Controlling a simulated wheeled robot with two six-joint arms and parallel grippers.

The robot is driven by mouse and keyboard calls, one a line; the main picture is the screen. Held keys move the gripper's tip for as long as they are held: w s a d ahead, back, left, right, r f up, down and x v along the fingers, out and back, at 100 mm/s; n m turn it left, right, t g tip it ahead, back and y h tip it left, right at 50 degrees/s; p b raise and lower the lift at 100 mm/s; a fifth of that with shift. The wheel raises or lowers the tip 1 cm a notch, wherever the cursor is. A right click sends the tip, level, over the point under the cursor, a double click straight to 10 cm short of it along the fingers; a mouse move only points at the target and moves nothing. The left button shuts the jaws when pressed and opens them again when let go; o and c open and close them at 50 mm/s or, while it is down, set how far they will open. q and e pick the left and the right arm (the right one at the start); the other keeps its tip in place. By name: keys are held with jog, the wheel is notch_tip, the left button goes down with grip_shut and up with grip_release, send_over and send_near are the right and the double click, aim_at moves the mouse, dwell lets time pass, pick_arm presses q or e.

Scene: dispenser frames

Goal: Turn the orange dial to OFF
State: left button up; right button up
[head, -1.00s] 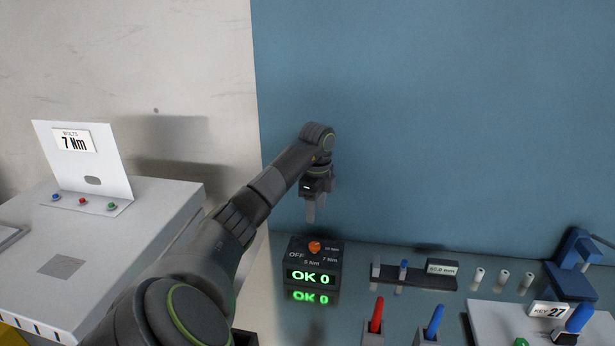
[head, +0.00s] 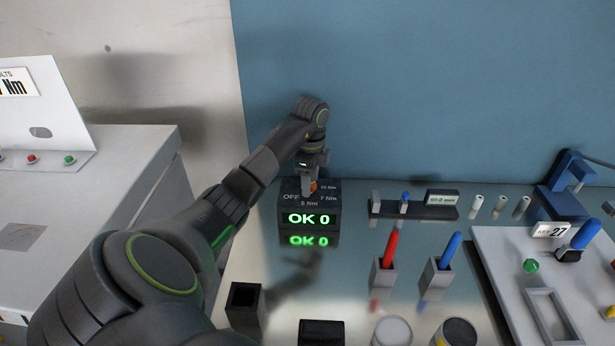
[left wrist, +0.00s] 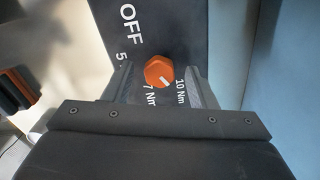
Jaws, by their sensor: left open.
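The orange dial (head: 314,187) sits on top of a dark box (head: 310,212) with the labels OFF, 5 Nm, 7 Nm and 10 Nm. Its front display reads "OK 0" in green. In the left wrist view the dial (left wrist: 158,71) carries a white mark pointing to the side of 7 Nm and 10 Nm, away from OFF. My left gripper (head: 308,188) points down over the box and partly hides the dial in the head view. In the wrist view its open fingers (left wrist: 158,78) stand either side of the dial, with gaps. My right gripper is not in view.
A dark rack (head: 414,208) stands right of the box. Red (head: 390,248) and blue (head: 449,250) handled tools stand in holders in front of it. A black open bin (head: 245,305) stands nearer. A blue wall (head: 420,90) rises behind. The bench just before the box is clear.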

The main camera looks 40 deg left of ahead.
pick_arm(q)
jog(key=shift+d, duration=0.1)
jog(key=shift+c, duration=0.7)
jog(key=c, duration=0.8)
jog(key=shift+c, duration=0.2)
